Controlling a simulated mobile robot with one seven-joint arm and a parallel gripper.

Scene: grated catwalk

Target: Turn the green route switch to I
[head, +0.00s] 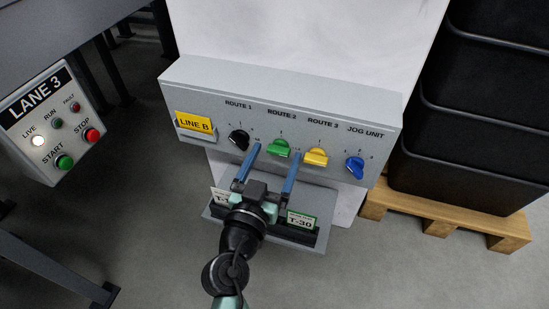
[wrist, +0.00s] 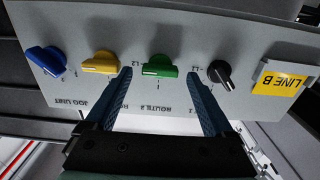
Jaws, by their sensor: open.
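The green route switch (head: 279,148) is a rotary knob under the ROUTE 2 label on the grey panel (head: 210,98). Its handle lies about level, crosswise to the I mark above it. It also shows in the wrist view (wrist: 161,67), where the panel appears upside down. My gripper (head: 277,152) is open, with one blue finger on each side of the green switch. In the wrist view, my gripper's fingertips (wrist: 160,74) stand left and right of the knob with gaps. I cannot tell how far the tips are from the panel.
A black knob (head: 239,140) sits left of the green one; a yellow knob (head: 316,156) and a blue knob (head: 355,167) sit right. The yellow knob is close to one finger. A LANE 3 box (head: 45,150) stands left, black crates (head: 470,140) right.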

